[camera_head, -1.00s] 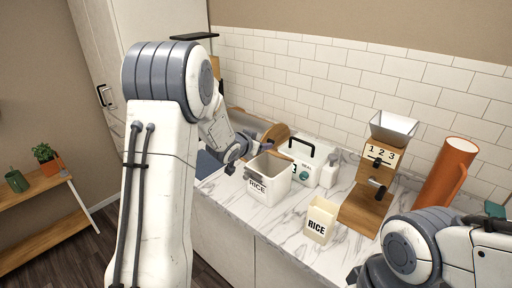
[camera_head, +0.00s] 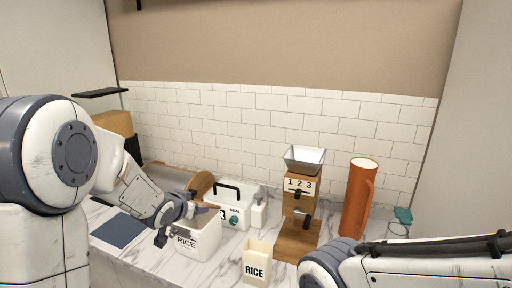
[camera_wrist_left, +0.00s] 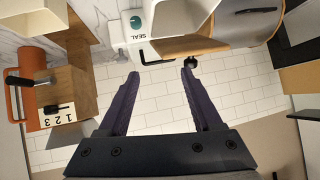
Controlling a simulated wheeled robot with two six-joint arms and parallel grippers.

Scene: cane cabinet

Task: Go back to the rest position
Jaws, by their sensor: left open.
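My left gripper (camera_head: 182,222) is open and empty, close to the upper left of the white RICE canister (camera_head: 200,240) on the marble counter. In the left wrist view, which looks upside down, its two dark fingers (camera_wrist_left: 160,75) stand apart with nothing between them. The canister shows at the top of that view (camera_wrist_left: 178,18). I cannot tell whether the gripper touches the canister. My right arm crosses the lower right of the head view, and its gripper is out of the picture.
A small cream RICE box (camera_head: 256,264), a wooden dispenser (camera_head: 297,240), an orange cylinder (camera_head: 358,200) and a white SEAL machine (camera_head: 238,212) stand on the counter. A glass jar (camera_head: 399,224) is at the right. A blue mat (camera_head: 118,230) lies at the left.

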